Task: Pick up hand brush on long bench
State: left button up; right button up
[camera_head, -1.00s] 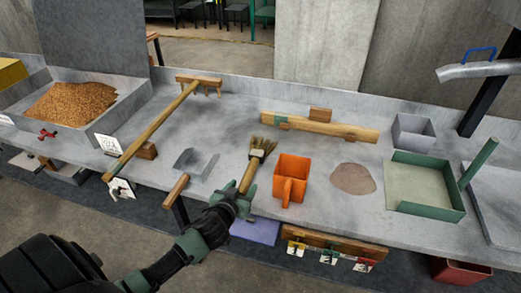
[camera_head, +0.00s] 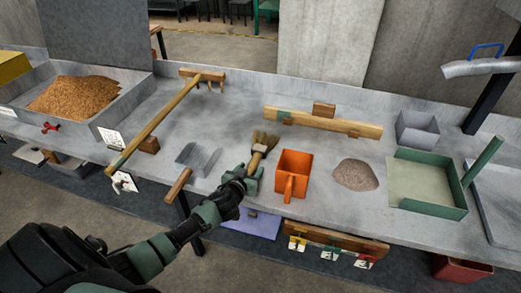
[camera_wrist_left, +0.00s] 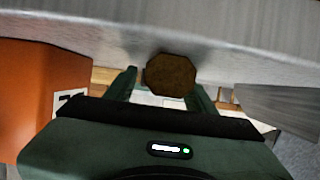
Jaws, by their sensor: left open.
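The hand brush (camera_head: 262,145) lies on the long bench (camera_head: 225,115), its tan bristles pointing away from me and its wooden handle toward the front edge. My left gripper (camera_head: 253,178) is at the handle, covering its near part in the head view. In the left wrist view, the brown octagonal end of the brush handle (camera_wrist_left: 171,75) shows between the two fingers of the open left gripper (camera_wrist_left: 162,88). I cannot tell whether either finger touches the handle. My right gripper is not in view.
An orange scoop-like container (camera_head: 293,172) stands just right of the brush. A grey dustpan (camera_head: 197,158) with a wooden handle lies to the left. A long wooden rake (camera_head: 165,120), a grain pile (camera_head: 356,174) and a green tray (camera_head: 428,205) are also on the bench.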

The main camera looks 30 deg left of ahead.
pick_arm(q)
grip_shut()
dwell(1.3)
